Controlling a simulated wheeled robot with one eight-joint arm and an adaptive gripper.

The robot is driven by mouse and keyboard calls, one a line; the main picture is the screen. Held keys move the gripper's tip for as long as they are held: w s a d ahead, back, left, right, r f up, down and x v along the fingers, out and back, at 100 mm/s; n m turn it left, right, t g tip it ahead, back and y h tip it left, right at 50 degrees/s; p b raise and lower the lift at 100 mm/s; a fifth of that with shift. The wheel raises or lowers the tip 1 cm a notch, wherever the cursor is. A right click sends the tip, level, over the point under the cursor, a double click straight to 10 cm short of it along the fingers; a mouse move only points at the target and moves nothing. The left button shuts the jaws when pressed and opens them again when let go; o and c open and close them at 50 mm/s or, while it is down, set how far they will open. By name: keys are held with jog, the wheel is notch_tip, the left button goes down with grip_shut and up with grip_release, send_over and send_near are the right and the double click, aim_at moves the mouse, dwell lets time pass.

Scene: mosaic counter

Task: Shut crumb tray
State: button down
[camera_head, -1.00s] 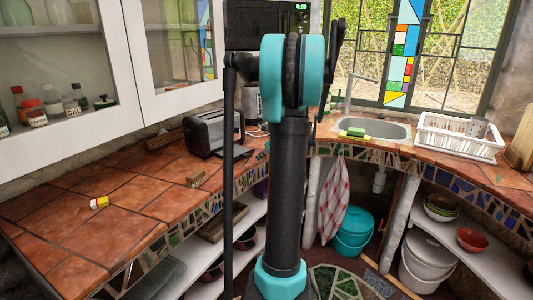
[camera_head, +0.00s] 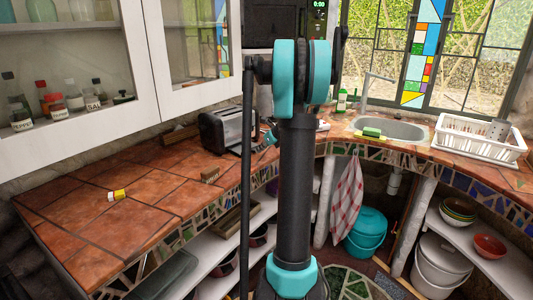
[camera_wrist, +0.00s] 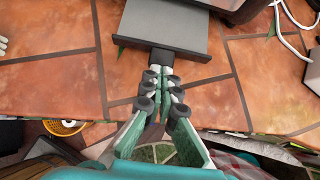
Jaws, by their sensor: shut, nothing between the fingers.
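The toaster (camera_head: 228,130) stands on the tiled counter left of my arm in the head view. In the wrist view its dark edge (camera_wrist: 228,8) shows at the top. The crumb tray (camera_wrist: 165,25) is a flat grey plate out over the tiles, with a dark tab (camera_wrist: 162,58) at its front edge. Where it meets the toaster is cut off. My gripper (camera_wrist: 164,74) is shut and empty, its fingertips right at the tab; I cannot tell whether they touch it. In the head view a small teal part of my gripper (camera_head: 270,137) shows beside the toaster, mostly hidden by my arm.
The tiled counter (camera_head: 150,180) ends in a mosaic edge, with shelves below. A white cord (camera_wrist: 292,28) lies right of the tray. Cabinets hang above left.

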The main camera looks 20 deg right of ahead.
aim_at(245, 147)
jog(key=w+a, duration=0.1)
jog(key=w, duration=0.1)
jog(key=w+a, duration=0.1)
jog(key=w, duration=0.2)
jog(key=w+a, duration=0.1)
jog(key=w, duration=0.1)
jog(key=shift+w, duration=0.15)
